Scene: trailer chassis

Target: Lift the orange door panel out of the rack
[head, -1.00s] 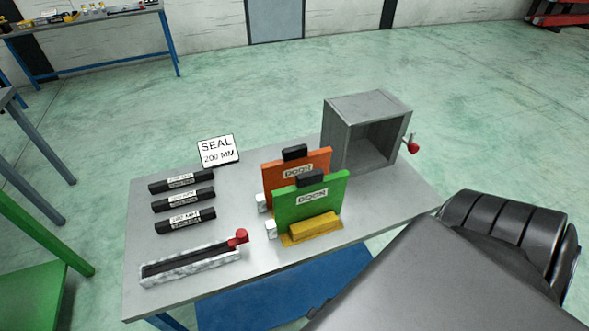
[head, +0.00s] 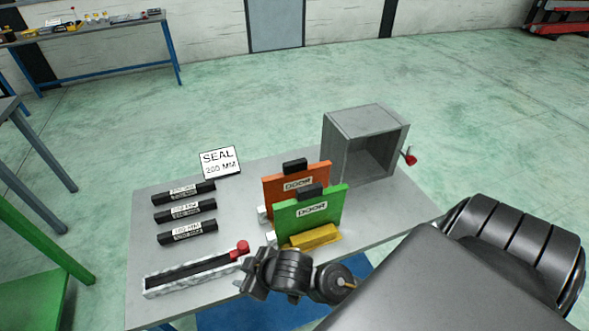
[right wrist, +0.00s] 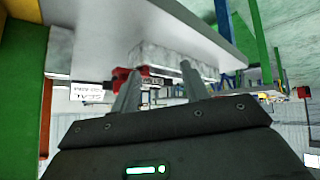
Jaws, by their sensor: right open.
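The orange door panel (head: 316,176) stands upright in the rack, with a black grip block on its top edge. The green door panel (head: 310,215) stands in front of it and hides much of its lower face. The yellow part of the rack (head: 314,236) is at their foot. My right gripper (head: 252,277) is at the table's front edge, in front and left of the panels, open and empty. In the right wrist view its two fingers (right wrist: 160,75) are apart, with the green panel (right wrist: 27,100) at the left. My left gripper is out of view.
A tray with a red knob (head: 195,274) lies close left of my right gripper. Several black seal strips (head: 186,212) and a SEAL sign (head: 220,162) are at the left. A grey open box (head: 352,150) with a red-knobbed lever stands at the back right.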

